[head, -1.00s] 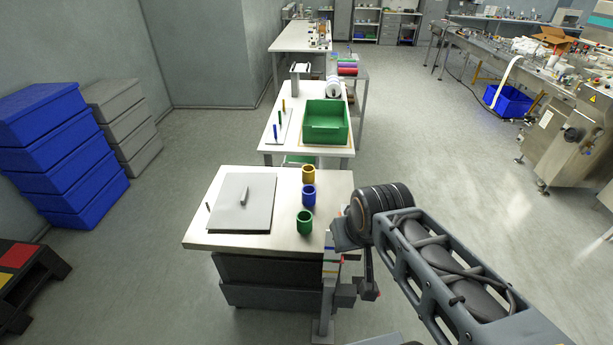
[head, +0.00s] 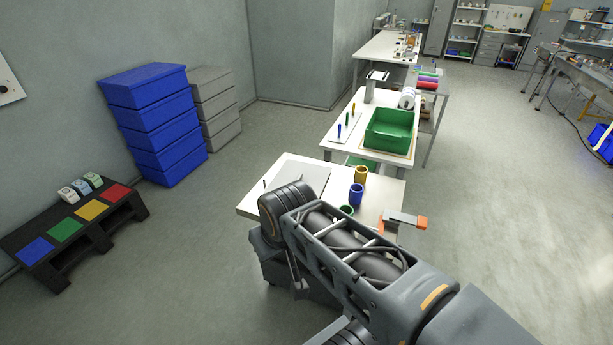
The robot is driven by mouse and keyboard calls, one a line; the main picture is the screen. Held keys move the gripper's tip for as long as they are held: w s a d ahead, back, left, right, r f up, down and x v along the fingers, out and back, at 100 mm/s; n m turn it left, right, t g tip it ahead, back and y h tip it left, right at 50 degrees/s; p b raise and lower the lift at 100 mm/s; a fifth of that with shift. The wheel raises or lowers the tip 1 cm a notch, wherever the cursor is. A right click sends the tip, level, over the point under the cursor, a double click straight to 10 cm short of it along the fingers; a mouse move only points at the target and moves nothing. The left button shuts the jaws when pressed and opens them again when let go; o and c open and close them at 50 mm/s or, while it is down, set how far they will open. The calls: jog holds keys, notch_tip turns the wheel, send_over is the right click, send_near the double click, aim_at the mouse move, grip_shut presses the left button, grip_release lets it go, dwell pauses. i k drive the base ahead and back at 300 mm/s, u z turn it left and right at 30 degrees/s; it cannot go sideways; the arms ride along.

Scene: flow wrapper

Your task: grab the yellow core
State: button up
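The yellow core (head: 361,174) is a short, open-topped ring standing upright on the near white table (head: 387,187), toward its back right. The blue core (head: 356,193) stands just in front of it. The green core (head: 347,211) is nearer still, its lower part hidden behind my arm. All three stand apart from my arm.
A pale piece with orange ends (head: 404,220) is at the table's right front edge. A grey plate (head: 305,173) lies left of the cores. Behind is another table with a green bin (head: 390,130). Blue crates (head: 155,130) stand left; open floor lies right.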

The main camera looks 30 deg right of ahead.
aim_at(361, 174)
jog(key=u, duration=0.55)
jog(key=i, duration=4.2)
jog(key=z, duration=2.85)
jog(key=i, duration=2.35)
jog(key=z, duration=2.6)
jog(key=i, duration=0.15)
